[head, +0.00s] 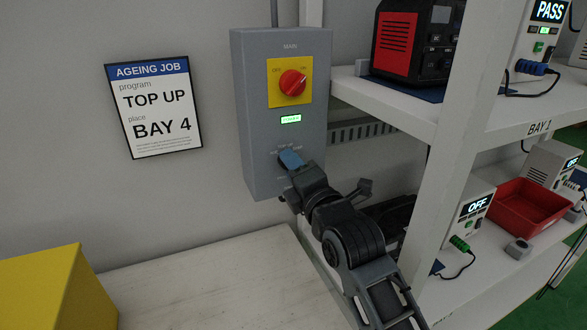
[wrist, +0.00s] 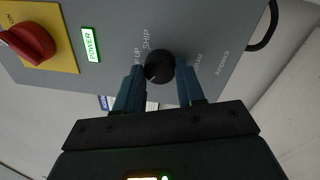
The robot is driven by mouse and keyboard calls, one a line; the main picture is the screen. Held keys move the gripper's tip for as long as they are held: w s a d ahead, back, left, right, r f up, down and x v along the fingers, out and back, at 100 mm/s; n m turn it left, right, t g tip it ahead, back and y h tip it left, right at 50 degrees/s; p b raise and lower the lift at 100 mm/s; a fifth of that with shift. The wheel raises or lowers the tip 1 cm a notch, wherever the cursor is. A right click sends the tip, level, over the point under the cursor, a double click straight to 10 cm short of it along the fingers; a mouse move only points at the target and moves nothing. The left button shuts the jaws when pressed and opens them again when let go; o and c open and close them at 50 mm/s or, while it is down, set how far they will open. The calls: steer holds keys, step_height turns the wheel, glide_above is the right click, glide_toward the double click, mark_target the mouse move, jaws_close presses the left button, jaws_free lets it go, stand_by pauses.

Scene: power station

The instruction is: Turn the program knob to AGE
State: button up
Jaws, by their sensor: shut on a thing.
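The program knob (wrist: 159,67) is black and round, low on the front of the grey MAIN box (head: 255,120). In the wrist view, my gripper (wrist: 162,78) has its blue fingers on either side of the knob and is shut on it. In the head view, my gripper (head: 291,160) reaches the lower box front and hides the knob. Around the knob I read SHIP, a partly covered label ending in UP, and part of PROGRAM. I see no readable AGE label. I cannot tell where the knob points.
A red switch (head: 292,83) on a yellow plate and a lit green display (head: 291,119) sit above. A wall sign (head: 154,107) reads AGEING JOB, program TOP UP, place BAY 4. A white shelf post (head: 458,130) stands close right of my arm. A yellow block (head: 55,290) is lower left.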

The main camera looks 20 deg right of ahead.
steer(key=shift+f, duration=0.1)
steer(key=o, duration=1)
steer(key=shift+o, duration=0.2)
steer(key=s+b, duration=0.1)
steer(key=s, duration=0.6)
steer(key=shift+s+f+b, duration=0.2)
steer(key=shift+s+b, duration=0.1)
steer(key=shift+s, duration=0.1)
